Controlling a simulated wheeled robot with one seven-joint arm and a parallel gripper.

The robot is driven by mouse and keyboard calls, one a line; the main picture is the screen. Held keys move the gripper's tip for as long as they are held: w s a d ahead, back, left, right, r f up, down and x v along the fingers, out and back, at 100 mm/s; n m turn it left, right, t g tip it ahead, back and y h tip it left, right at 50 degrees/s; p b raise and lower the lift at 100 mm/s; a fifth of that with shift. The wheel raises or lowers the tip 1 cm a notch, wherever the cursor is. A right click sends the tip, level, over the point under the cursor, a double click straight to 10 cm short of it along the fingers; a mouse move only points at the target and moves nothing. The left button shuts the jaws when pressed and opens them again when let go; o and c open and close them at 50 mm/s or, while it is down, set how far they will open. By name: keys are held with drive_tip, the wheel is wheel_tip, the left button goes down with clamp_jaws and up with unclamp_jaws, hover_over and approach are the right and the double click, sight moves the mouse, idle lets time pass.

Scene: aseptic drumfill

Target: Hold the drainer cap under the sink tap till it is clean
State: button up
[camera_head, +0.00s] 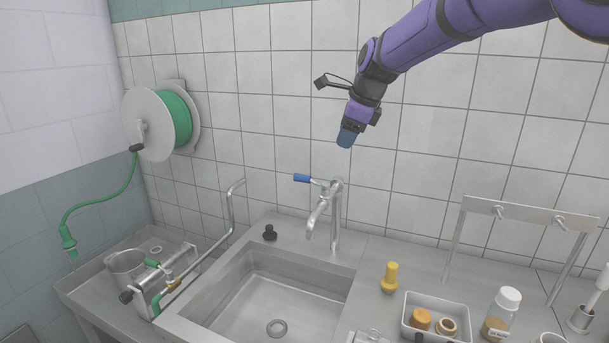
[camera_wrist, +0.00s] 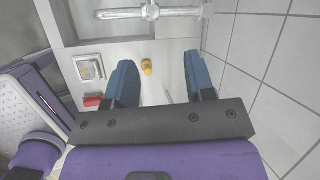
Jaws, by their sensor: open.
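My gripper (camera_head: 346,138) is raised in front of the tiled wall, above and slightly right of the tap. In the wrist view my gripper (camera_wrist: 160,62) has its two blue fingers apart with nothing between them. The steel sink tap (camera_head: 325,208) with a blue lever stands behind the sink basin (camera_head: 230,290). The tap also crosses the top of the wrist view (camera_wrist: 150,12). No water shows at its spout.
Right of the sink are a yellow piece (camera_head: 390,278), a white tray (camera_head: 437,307) with small brown pieces, a bottle (camera_head: 502,313) and a steel rack (camera_head: 528,212). A green hose reel (camera_head: 165,122) hangs left.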

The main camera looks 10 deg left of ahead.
drive_tip(key=m, duration=0.2)
hover_over(310, 180)
drive_tip(key=s+d, duration=0.2)
wheel_tip(310, 180, down, 3)
drive_tip(key=x, duration=1.1)
drive_tip(key=shift+w+f, duration=0.1)
drive_tip(key=shift+w, duration=0.05)
clamp_jaws()
